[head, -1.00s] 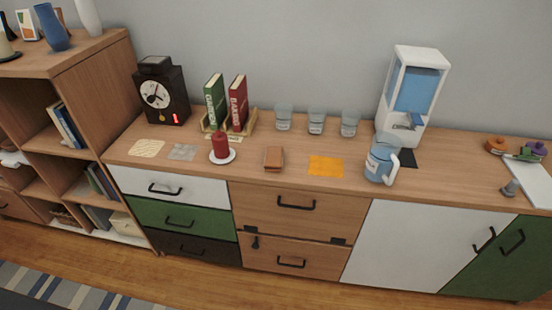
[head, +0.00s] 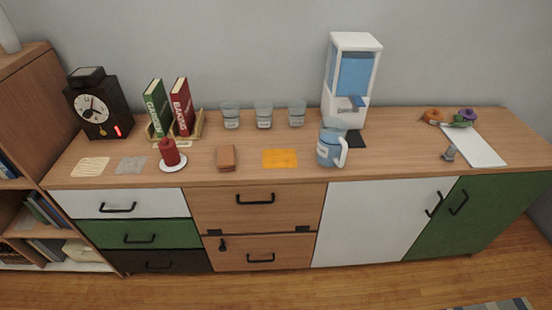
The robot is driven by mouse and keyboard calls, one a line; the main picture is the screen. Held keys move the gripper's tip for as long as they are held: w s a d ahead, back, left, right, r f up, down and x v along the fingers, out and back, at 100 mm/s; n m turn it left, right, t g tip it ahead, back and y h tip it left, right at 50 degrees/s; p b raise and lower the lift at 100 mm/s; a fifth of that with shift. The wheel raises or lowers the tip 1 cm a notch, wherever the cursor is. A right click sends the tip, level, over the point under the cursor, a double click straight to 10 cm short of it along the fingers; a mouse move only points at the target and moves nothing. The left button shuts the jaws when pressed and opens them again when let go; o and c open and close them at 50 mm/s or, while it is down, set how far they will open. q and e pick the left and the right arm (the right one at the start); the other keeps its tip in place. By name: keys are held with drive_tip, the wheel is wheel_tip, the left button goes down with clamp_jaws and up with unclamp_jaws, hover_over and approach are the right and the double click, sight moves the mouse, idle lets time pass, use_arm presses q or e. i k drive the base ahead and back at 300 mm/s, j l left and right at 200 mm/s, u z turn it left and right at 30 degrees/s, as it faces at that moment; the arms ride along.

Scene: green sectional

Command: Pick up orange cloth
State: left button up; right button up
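The orange cloth (head: 280,158) lies flat on the wooden top of the sideboard, near its front edge. It sits between a small brown block (head: 226,158) on its left and a blue pitcher (head: 329,150) with a white handle on its right. Nothing covers the cloth. Neither of my grippers shows in the head view.
A red candle on a white plate (head: 173,166), a grey cloth (head: 131,165) and a cream cloth (head: 90,167) lie to the left. Several glasses, including one in the middle (head: 264,116), stand behind. A water dispenser (head: 352,80) stands behind the pitcher. Floor in front (head: 300,290) is clear.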

sight(226, 154)
drive_tip(key=i+l+u, duration=0.15)
drive_tip(key=l, duration=0.15)
drive_tip(key=i+l+u, duration=0.1)
drive_tip(key=l, duration=0.25)
drive_tip(key=i+l+u, duration=0.15)
drive_tip(key=l, duration=0.2)
drive_tip(key=i+l+u, duration=0.1)
drive_tip(key=l, duration=0.25)
drive_tip(key=i, duration=0.1)
